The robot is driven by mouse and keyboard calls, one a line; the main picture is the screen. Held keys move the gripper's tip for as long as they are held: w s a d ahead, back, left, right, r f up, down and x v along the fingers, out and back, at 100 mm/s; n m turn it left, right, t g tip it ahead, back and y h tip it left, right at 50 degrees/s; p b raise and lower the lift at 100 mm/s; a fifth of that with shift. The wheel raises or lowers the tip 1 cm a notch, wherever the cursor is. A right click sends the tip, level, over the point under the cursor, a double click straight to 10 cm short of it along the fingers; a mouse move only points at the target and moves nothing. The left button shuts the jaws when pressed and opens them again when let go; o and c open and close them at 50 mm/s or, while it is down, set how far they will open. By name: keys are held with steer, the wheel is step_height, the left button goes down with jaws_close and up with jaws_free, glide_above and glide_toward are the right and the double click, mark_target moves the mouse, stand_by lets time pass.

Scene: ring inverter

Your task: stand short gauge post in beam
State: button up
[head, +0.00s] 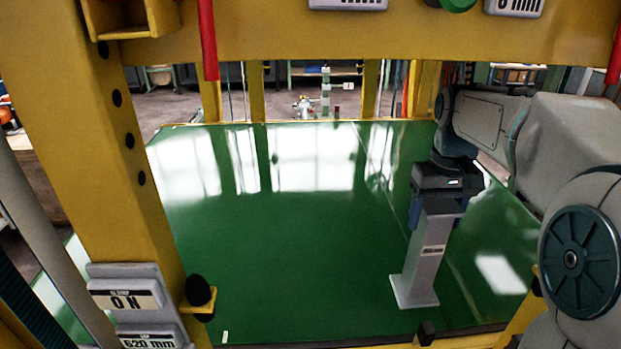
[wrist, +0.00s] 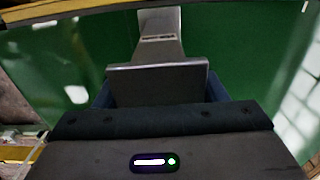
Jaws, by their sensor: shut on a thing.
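A grey gauge post (head: 428,255) with a small label and a flat foot hangs nearly upright below my gripper (head: 438,202), at the right of the head view. My gripper is shut on the upper end of the post. In the wrist view, the post (wrist: 159,48) runs away from my gripper (wrist: 158,86), with a dark blue finger on each side. The label is too small to read. I cannot tell whether the foot touches the green surface. A yellow beam (head: 350,38) crosses the top of the head view; I cannot tell whether it is the task's beam.
A glossy green surface (head: 290,260) fills the middle and is mostly clear. Red bars hang at upper left (head: 208,40) and right. A small dark block (head: 425,333) sits at the front edge.

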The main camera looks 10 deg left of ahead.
steer(key=shift+w, duration=0.3)
steer(key=w+f+p, duration=0.3)
steer(key=w+f, duration=0.8)
steer(key=shift+w+a, duration=0.2)
steer(key=shift+a, duration=0.25)
steer(key=shift+f, duration=0.15)
steer(key=o, duration=1.7)
